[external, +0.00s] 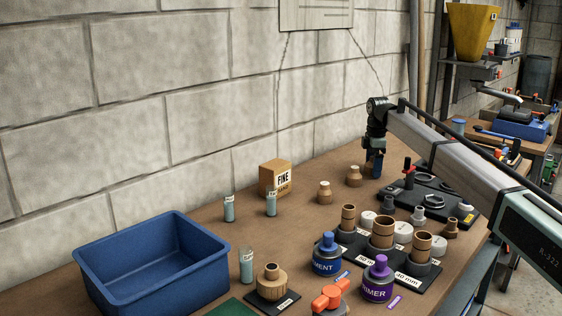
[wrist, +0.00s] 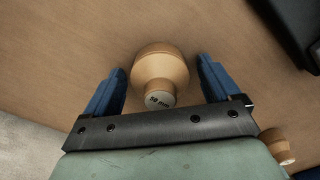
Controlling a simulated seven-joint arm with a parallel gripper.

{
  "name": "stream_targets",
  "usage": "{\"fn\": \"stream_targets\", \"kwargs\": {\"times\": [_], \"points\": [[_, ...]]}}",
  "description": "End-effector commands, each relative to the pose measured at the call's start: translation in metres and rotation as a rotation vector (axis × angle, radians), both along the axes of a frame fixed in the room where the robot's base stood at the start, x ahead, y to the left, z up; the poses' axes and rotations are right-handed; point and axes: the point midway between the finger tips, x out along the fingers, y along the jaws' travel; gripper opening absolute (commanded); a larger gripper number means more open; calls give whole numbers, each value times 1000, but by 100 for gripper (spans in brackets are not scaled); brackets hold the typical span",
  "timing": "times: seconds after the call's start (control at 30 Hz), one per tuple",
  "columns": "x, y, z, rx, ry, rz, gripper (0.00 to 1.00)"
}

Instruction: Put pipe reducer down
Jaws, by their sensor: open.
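A tan pipe reducer (wrist: 160,76) stands on the brown bench in the wrist view. Its narrow, labelled "50 mm" end faces the camera. My gripper (wrist: 160,85) is open, with one blue finger on each side of the reducer and a visible gap at both sides. In the external view my gripper (external: 376,165) points down, low over the bench near the wall. A tan reducer (external: 354,176) stands just left of it there; I cannot tell whether it is the one between the fingers. A second tan reducer (wrist: 280,148) is partly visible at lower right in the wrist view.
Another tan reducer (external: 325,192) stands further left. A black tray (external: 441,205) with tools and fittings lies to the right. A blue bin (external: 155,262) is at front left. The block wall runs behind.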

Motion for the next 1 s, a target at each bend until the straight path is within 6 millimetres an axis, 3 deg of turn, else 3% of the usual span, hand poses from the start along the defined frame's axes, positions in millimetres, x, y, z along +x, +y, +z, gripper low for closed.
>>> {"fn": "stream_targets", "kwargs": {"times": [0.23,0.7,1.0], "points": [[1,0,14,0,-1,0,90],[1,0,96,0,0,0,90],[0,0,122,0,1,0,90]]}}
